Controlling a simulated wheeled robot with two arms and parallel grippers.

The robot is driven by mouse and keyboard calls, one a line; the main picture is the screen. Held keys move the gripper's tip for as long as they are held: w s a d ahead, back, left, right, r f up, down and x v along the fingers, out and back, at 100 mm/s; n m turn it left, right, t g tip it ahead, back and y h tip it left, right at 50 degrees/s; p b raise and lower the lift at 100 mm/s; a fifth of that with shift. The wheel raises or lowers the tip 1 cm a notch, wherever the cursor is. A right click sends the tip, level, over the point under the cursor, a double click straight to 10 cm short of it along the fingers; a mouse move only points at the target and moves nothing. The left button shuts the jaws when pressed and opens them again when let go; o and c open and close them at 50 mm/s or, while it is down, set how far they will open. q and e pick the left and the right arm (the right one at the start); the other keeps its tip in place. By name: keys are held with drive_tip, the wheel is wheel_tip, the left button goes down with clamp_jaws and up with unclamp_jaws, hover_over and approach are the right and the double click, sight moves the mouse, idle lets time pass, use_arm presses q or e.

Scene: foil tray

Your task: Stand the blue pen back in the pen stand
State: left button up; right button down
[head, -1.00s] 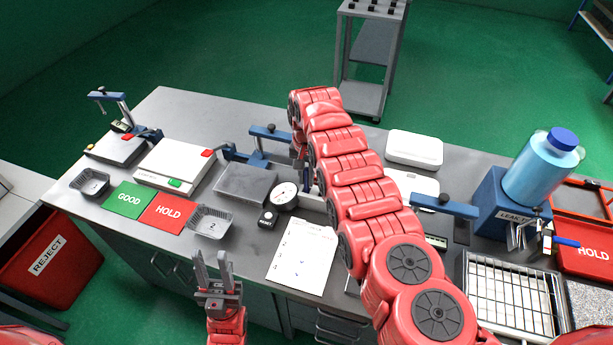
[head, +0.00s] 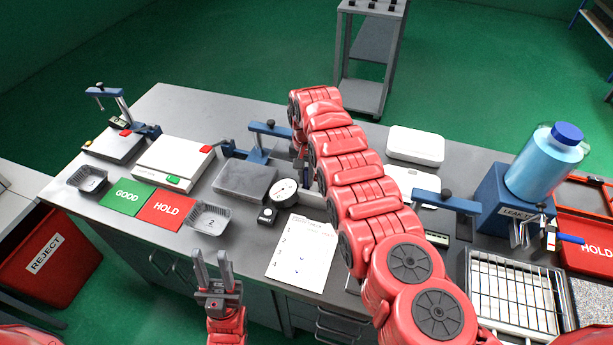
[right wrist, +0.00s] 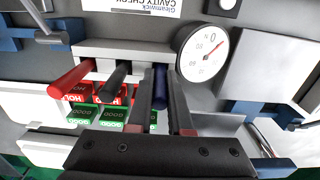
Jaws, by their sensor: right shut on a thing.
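The blue pen (right wrist: 159,85) is between the fingers of my right gripper (right wrist: 162,108), which is shut on it. The pale pen stand (right wrist: 130,52) holds a red pen (right wrist: 73,79) and a black pen (right wrist: 112,82). The blue pen is at the right end of the stand, beside the black one; I cannot tell whether its far end is in a hole. In the head view my right arm hides the pen and most of the stand. My left gripper (head: 212,262) is open and empty in front of the table's near edge.
A dial gauge (right wrist: 203,52) is close to the right of the pen stand. A written sheet (head: 301,256) lies on the table (head: 232,262) near its front edge. A blue clamp (head: 268,130) stands behind, and a wire rack (head: 513,297) is at right.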

sight(307, 169)
drive_tip(key=shift+f, duration=0.15)
drive_tip(key=c, duration=0.8)
unclamp_jaws()
drive_tip(key=shift+o, duration=0.2)
wheel_tip(307, 169, up, 4)
drive_tip(key=p, duration=0.3)
drive_tip(key=shift+p, duration=0.3)
drive_tip(key=shift+r+p, duration=0.55)
drive_tip(key=shift+r, duration=0.5)
